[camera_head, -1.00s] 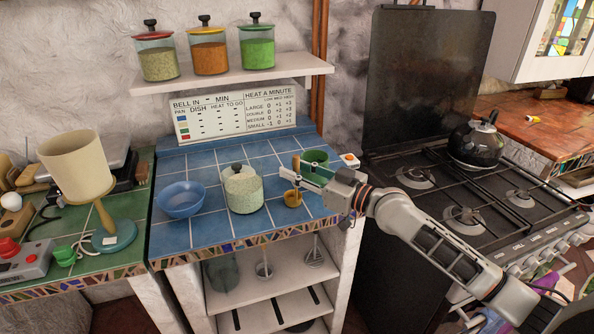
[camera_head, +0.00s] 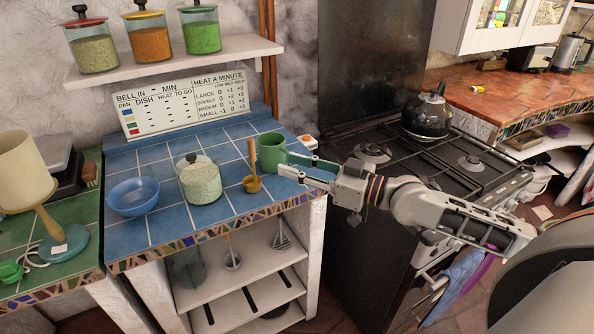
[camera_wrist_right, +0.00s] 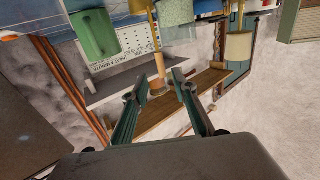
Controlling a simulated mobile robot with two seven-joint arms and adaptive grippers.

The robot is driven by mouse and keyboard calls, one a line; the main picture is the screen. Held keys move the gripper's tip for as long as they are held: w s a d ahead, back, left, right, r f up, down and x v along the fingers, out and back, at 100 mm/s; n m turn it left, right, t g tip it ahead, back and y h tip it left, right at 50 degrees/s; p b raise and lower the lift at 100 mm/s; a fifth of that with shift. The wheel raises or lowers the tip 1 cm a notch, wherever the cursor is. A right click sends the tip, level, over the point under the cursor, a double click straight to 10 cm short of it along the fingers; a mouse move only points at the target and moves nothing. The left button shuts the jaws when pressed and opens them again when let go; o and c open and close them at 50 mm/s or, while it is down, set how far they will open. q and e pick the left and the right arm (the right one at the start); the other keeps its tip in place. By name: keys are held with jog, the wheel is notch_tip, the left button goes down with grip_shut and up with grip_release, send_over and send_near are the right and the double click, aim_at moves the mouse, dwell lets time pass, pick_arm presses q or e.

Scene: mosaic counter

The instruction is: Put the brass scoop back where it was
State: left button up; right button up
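The brass scoop (camera_head: 252,185) stands upright on the blue tiled counter (camera_head: 225,220), its cup down and its wooden handle up. It is just in front of the green mug (camera_head: 273,149) and right of the lidded glass jar (camera_head: 202,184). My right gripper (camera_head: 286,163) is open and empty to the right of the scoop, with a gap between its fingertips and the handle. In the right wrist view the scoop's handle (camera_wrist_right: 156,67) shows between the open fingers, beyond their tips. My left gripper is out of view.
A blue bowl (camera_head: 134,196) is left of the jar. A shelf (camera_head: 180,62) with several lidded jars hangs above. The black stove (camera_head: 440,150) with a kettle (camera_head: 427,118) is at right. A lamp (camera_head: 25,170) stands on the left counter.

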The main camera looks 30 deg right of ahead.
jog(key=s+a+f+m+h, duration=0.1)
jog(key=s+a+f, duration=0.15)
jog(key=f, duration=0.55)
jog(key=s+a+f+g+h, duration=0.15)
jog(key=s+f, duration=0.25)
jog(key=f, duration=0.4)
jog(key=s+a+f+m+h, duration=0.1)
jog(key=s+f+h, duration=0.15)
jog(key=f, duration=0.55)
jog(key=s+a+f+g+h, duration=0.2)
jog(key=s+f, duration=1.1)
jog(key=f, duration=0.1)
jog(key=shift+m+h, duration=0.4)
